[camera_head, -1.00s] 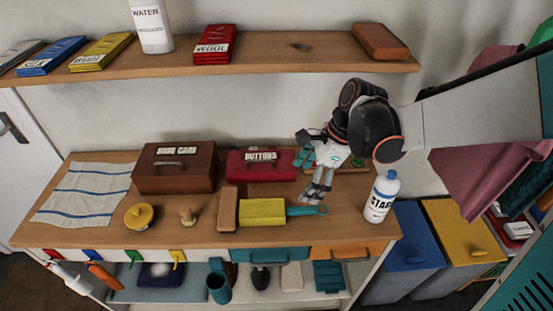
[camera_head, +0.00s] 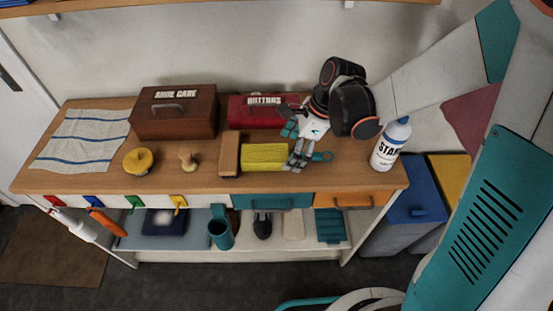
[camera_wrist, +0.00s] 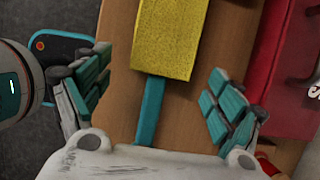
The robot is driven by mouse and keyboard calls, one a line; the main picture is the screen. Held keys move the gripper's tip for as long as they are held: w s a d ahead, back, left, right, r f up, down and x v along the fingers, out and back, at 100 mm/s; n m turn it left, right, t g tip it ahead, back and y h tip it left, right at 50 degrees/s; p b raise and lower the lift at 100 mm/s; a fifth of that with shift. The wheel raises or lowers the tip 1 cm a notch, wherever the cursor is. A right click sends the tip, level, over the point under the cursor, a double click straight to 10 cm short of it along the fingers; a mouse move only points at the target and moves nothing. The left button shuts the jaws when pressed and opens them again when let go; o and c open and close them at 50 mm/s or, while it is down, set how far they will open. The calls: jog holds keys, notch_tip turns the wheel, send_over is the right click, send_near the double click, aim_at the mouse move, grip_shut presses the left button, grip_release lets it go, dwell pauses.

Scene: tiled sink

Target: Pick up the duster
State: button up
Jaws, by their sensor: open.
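The duster has a yellow block head (camera_head: 264,157) and a teal handle (camera_head: 321,156) ending in a ring, and lies flat on the wooden bench top. My gripper (camera_head: 294,146) is open and empty above the handle, close to the yellow head. In the wrist view the yellow head (camera_wrist: 170,38) is at the top, and the teal handle (camera_wrist: 150,108) runs down between my spread fingers (camera_wrist: 155,93). The handle's lower end is hidden behind the gripper body in that view. In the head view my fingers cover part of the handle.
A brown brush-like block (camera_head: 229,153) lies just left of the duster. The red BUTTONS box (camera_head: 250,112) stands behind it, the brown SHOE CARE box (camera_head: 173,112) back left. A white starch bottle (camera_head: 391,145) stands at the right edge. Bare bench lies in front of the duster.

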aim_at(288, 153)
jog(key=shift+b+x, duration=0.3)
jog(key=shift+x, duration=0.95)
jog(key=shift+c, duration=0.6)
jog(key=c, duration=1.1)
jog(key=shift+r, duration=0.15)
notch_tip(288, 153, up, 20)
jog(key=p, duration=0.7)
jog(key=shift+s, duration=0.1)
